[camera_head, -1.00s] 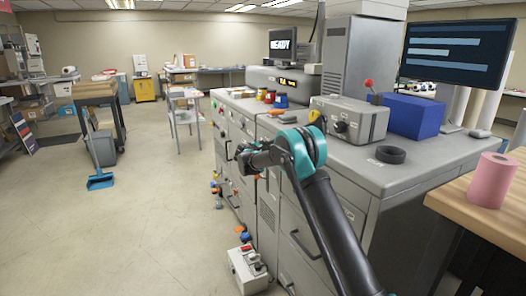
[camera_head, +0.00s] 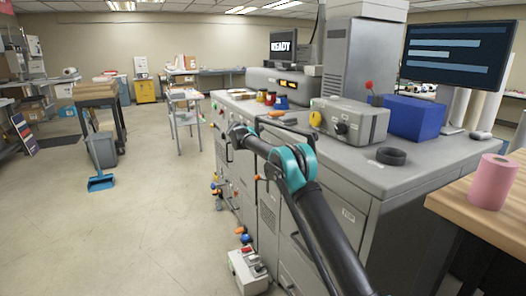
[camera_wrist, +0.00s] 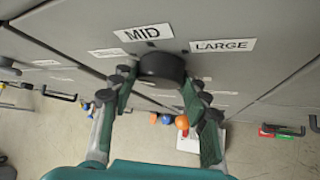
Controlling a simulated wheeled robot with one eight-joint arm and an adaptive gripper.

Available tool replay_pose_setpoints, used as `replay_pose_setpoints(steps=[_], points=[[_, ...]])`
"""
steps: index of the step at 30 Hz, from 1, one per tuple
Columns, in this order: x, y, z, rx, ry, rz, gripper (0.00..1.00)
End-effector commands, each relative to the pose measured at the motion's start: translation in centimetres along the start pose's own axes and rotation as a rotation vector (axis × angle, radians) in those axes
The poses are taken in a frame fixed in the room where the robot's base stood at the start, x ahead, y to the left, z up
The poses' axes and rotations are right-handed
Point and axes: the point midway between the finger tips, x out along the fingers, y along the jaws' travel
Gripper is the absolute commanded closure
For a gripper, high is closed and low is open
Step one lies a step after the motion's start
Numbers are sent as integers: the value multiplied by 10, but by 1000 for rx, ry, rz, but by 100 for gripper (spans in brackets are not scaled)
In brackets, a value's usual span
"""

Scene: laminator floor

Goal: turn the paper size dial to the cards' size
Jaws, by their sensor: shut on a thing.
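The paper size dial (camera_wrist: 162,66) is a dark round knob on a grey machine front in the wrist view. A MID label (camera_wrist: 143,33) sits just above it to the left, and a LARGE label (camera_wrist: 222,45) lies to its right. A third label (camera_wrist: 108,53) at the left is too blurred to read. My gripper (camera_wrist: 160,84) has one finger on each side of the knob and is shut on it. I cannot make out a pointer mark on the knob. In the head view my gripper (camera_head: 236,131) is at the machine's front; the dial is hidden there.
The laminator (camera_head: 290,88) shows READY on a screen (camera_head: 283,46) above it. A blue box (camera_head: 416,117) and black ring (camera_head: 391,156) are on the grey cabinet top. A control box (camera_head: 248,271) stands on the floor by the cabinet. The floor at left is mostly clear.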

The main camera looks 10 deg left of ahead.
Motion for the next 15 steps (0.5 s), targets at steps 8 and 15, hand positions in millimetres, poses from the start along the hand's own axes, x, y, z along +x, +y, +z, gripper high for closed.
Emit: replay_pose_setpoints(steps=[8,15], points=[[0,0,-1,-10,1,-11,83],[0,-1,-1,-9,1,-10,49]])
